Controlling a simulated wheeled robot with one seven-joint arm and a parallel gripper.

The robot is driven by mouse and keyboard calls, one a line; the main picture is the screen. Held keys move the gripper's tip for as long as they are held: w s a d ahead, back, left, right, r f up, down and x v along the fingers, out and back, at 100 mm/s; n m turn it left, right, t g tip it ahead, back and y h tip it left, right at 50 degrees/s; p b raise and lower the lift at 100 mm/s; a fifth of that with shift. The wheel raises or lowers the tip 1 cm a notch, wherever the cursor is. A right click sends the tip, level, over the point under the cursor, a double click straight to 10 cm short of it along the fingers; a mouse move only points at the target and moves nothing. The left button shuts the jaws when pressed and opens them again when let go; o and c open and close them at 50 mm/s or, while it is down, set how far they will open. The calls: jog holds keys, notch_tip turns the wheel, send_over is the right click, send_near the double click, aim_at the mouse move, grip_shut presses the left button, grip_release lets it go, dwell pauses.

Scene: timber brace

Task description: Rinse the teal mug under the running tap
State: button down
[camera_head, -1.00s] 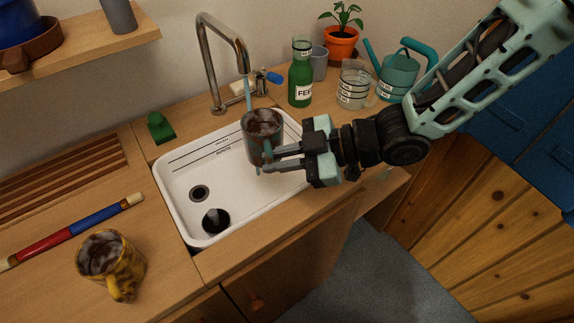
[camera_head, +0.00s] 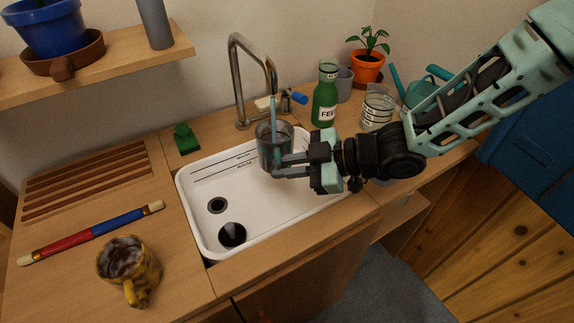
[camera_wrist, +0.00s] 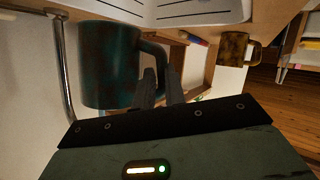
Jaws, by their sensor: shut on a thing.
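The teal mug (camera_head: 274,152) is upright over the right half of the white sink (camera_head: 196,222), below the tap (camera_head: 271,72). A thin blue stream of water (camera_head: 273,108) runs from the spout into the mug. The inside now looks greyish rather than brown. My gripper (camera_head: 283,168) is shut on the mug's handle, coming from the right. In the wrist view the mug (camera_wrist: 108,62) shows brownish stains on its teal outside, and the gripper fingers (camera_wrist: 158,88) are at its handle.
A yellow-brown mug (camera_head: 128,268) and a red-blue rod (camera_head: 90,234) lie on the left counter. A green bottle (camera_head: 325,98), a glass jug (camera_head: 377,108) and a watering can (camera_head: 425,92) stand behind and right.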

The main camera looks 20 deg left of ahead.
jog(key=shift+w+d+r, duration=0.1)
jog(key=shift+w+d+p, duration=0.3)
jog(key=shift+w+p, duration=0.05)
jog(key=shift+p, duration=0.05)
jog(key=shift+s+a, duration=0.1)
jog(key=shift+s, duration=0.05)
dwell(0.3)
jog(key=shift+s+a, duration=0.3)
jog(key=shift+s, duration=0.05)
jog(key=shift+w+d, duration=0.1)
jog(key=shift+w, duration=0.05)
jog(key=shift+w+d, duration=0.3)
jog(key=shift+w, duration=0.05)
jog(key=s+d, duration=0.5)
jog(key=d, duration=0.1)
jog(key=shift+s+b, duration=0.25)
jog(key=shift+b, duration=0.2)
dwell(0.5)
